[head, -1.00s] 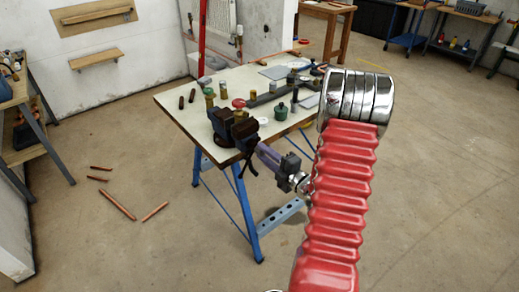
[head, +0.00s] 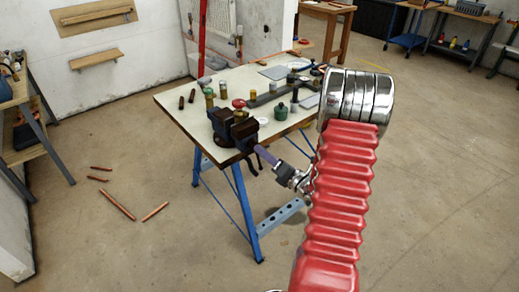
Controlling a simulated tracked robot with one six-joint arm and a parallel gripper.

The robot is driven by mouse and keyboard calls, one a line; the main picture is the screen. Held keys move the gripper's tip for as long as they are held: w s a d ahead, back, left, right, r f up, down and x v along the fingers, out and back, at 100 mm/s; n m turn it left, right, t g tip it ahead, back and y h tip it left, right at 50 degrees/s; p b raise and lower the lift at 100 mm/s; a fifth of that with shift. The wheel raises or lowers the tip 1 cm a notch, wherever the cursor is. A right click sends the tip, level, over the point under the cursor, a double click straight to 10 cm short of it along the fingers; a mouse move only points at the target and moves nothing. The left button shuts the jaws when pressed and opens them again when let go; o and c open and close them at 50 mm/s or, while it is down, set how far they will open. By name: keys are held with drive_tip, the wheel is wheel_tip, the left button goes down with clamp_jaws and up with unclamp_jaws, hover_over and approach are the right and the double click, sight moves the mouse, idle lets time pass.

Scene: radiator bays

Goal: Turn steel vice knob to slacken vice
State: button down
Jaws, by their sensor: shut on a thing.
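The dark vice (head: 226,128) is fixed at the near corner of the white-topped workbench (head: 178,112). My gripper (head: 262,153) reaches in from the right, its purple-grey fingers at the front of the vice. It is shut on the vice knob. The knob itself is hidden by the fingers and too small to make out. A short dark piece hangs just below the fingertips, under the front of the vice. My red ribbed arm with its steel rings covers the right part of the view.
Jars, a red-topped item (head: 239,103), a green pot (head: 281,111) and trays crowd the bench behind the vice. Blue trestle legs (head: 246,210) stand below my gripper. Copper pipes (head: 118,205) lie on the floor at left. The floor in front is clear.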

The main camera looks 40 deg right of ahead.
drive_tip(key=n, duration=1.1)
drive_tip(key=shift+w+r, duration=0.15)
drive_tip(key=c, duration=1.7)
unclamp_jaws()
drive_tip(key=shift+o, duration=0.3)
